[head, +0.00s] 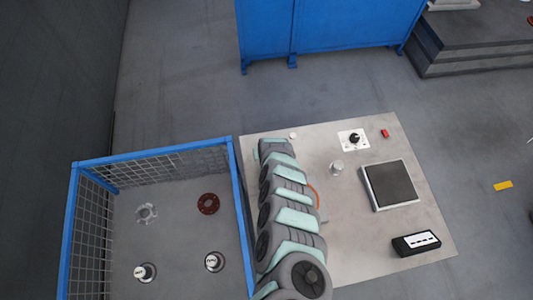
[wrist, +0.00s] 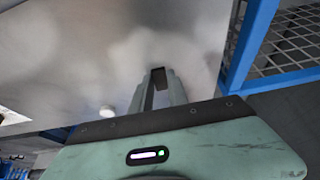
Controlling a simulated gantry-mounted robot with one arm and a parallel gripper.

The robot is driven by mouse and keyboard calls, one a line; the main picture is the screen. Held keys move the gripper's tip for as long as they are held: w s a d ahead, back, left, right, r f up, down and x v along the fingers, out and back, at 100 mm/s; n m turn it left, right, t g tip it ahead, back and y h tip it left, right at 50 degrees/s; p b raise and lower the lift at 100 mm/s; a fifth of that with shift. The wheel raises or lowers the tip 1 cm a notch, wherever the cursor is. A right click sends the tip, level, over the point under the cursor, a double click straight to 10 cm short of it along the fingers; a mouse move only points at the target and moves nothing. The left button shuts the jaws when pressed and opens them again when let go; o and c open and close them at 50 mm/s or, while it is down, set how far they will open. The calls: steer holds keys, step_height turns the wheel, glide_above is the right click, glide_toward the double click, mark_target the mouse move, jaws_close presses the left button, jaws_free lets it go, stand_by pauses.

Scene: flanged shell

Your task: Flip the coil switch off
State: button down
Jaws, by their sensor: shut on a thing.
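In the head view, a white plate with a black knob (head: 353,139) lies at the far side of the pale tabletop; it may be the coil switch, but no label can be read. In the wrist view, my gripper (wrist: 158,72) points toward the pale surface, its two fingers close together with a dark strip between them. What they hold cannot be made out. In the head view my arm hides the fingers; its far end is at the left part of the tabletop, well left of the knob plate.
A blue-framed mesh bin (head: 155,153) stands left of the tabletop (head: 350,260), with several parts inside. A dark square pad (head: 390,184), a metal cylinder (head: 337,167), a red block (head: 385,133) and a black box (head: 416,243) lie right of my arm. A small white disc (wrist: 107,111) sits near my fingers.

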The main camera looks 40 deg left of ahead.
steer(key=shift+w+a+f+b, duration=0.15)
steer(key=shift+f+b, duration=0.15)
steer(key=shift+b, duration=0.75)
steer(key=g+h+b, duration=0.1)
steer(key=b, duration=0.2)
steer(key=shift+w+a+f, duration=0.1)
steer(key=shift+w+a, duration=0.05)
steer(key=g+h+b, duration=0.1)
steer(key=h+b, duration=0.1)
steer(key=b, duration=0.5)
steer(key=shift+w+a, duration=0.15)
steer(key=shift+b, duration=0.6)
steer(key=shift+r, duration=0.6)
steer(key=c, duration=1.3)
jaws_free()
